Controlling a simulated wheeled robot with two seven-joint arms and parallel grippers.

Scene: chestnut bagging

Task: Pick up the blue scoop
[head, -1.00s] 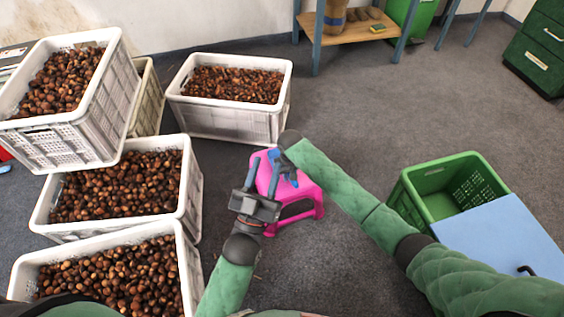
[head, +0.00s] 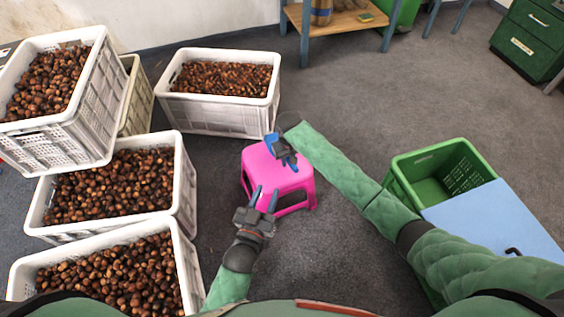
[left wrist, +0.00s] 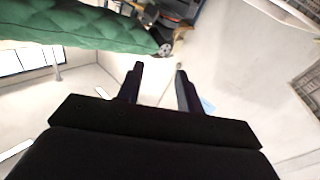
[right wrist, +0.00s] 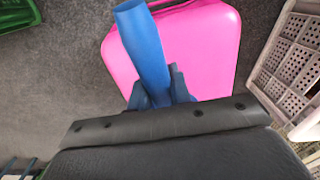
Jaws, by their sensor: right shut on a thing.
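My right gripper (head: 280,152) is shut on the blue scoop (head: 271,139), over the far right part of the pink stool (head: 265,172). In the right wrist view the scoop's blue shaft (right wrist: 143,45) stands out between the fingers (right wrist: 158,88), with the stool (right wrist: 205,50) behind it. The gripper hides part of the scoop. I cannot tell whether the scoop touches the stool. My left gripper (head: 263,198) is open and empty at the stool's near left side. In the left wrist view its fingers (left wrist: 159,80) are apart with nothing between them.
White crates full of chestnuts (head: 218,112) stand at the left and behind the stool. A green crate (head: 432,175) with a light blue panel (head: 495,222) stands at the right. A wooden-shelved rack (head: 345,24) is at the back. The grey floor between is clear.

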